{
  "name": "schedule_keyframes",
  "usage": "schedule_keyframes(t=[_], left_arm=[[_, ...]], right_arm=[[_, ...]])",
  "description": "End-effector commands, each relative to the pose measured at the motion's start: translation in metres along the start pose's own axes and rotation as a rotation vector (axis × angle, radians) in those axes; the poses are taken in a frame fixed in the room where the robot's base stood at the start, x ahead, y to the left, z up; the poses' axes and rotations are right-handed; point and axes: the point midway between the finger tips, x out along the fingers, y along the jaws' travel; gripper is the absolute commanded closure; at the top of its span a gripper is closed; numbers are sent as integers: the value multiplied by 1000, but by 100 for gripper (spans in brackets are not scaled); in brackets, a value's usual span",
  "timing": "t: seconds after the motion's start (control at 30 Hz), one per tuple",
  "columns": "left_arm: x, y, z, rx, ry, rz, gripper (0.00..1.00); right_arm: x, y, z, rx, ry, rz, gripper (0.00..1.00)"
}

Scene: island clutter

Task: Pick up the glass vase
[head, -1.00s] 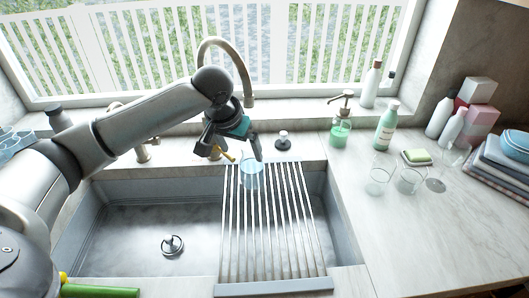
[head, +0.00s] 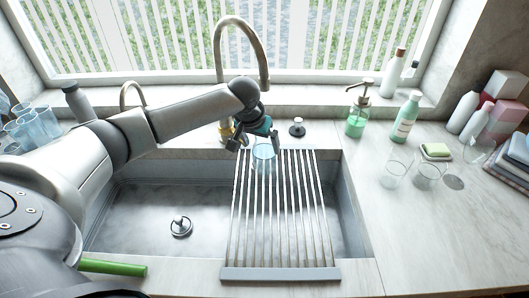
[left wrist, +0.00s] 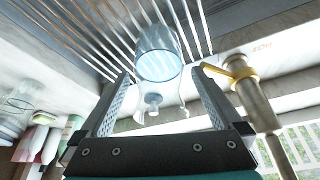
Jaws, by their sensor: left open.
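A clear, bluish glass vessel, which I take for the glass vase (head: 263,155), stands at the back of the slatted rack over the sink. My left gripper (head: 255,146) is at it, open, with one finger to each side in the head view. In the left wrist view the vase (left wrist: 158,50) shows beyond and between the fingertips of the open left gripper (left wrist: 161,78). I cannot tell whether a finger touches it. The gripper partly hides the vase's upper part in the head view. My right gripper is not in view.
The faucet (head: 221,75) rises just behind my left gripper. A dark stopper (head: 297,128) stands behind the rack (head: 280,273). Clear glasses (head: 394,175), a soap dispenser (head: 357,122) and a green bottle (head: 405,118) stand on the right counter. The left basin is largely free.

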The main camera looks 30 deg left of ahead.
Motion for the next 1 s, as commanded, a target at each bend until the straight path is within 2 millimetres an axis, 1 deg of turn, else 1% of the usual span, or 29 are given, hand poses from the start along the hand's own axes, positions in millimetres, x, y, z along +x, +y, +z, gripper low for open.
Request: schedule_keyframes(t=[0.1, 0.3, 0.43, 0.67, 1.0], left_arm=[[16, 2, -1, -1, -1, 0, 0], [39, 2, 0, 0, -1, 0, 0], [44, 2, -1, 1, 0, 0, 0], [44, 2, -1, 1, 0, 0, 1], [43, 2, -1, 1, 0, 0, 39]], right_arm=[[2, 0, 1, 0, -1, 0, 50], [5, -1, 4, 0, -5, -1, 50], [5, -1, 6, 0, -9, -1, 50], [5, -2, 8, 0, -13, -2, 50], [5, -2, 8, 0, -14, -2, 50]])
